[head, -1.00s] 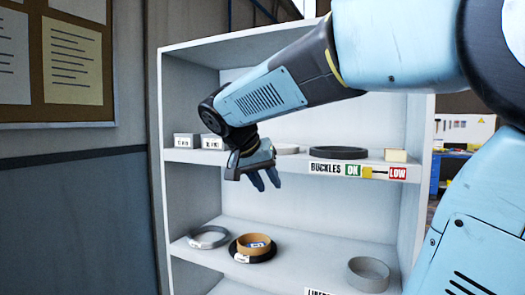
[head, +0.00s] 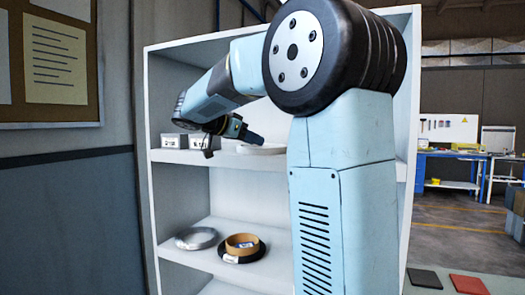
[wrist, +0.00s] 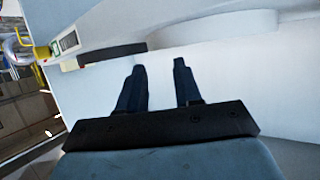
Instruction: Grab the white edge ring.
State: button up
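The white edge ring (head: 261,149) lies flat on the upper shelf, just below and beyond my gripper (head: 258,140) in the head view. In the wrist view a pale, wide ring (wrist: 213,29), which looks like the same one, lies ahead of the fingertips. My gripper (wrist: 159,64) is open there, with two dark fingers apart and nothing between them. I cannot tell how much room is left between the fingertips and the ring. In the head view my arm hides the right part of the shelf.
A dark ring (wrist: 112,55) and the shelf label (wrist: 67,43) show in the wrist view. The lower shelf holds a grey ring (head: 196,238) and a tan ring (head: 242,244) on a black one.

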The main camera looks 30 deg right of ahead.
jog(key=shift+x, duration=4.15)
jog(key=shift+s+d+r, duration=0.1)
jog(key=shift+s+r, duration=0.05)
jog(key=shift+c, duration=0.2)
grip_shut()
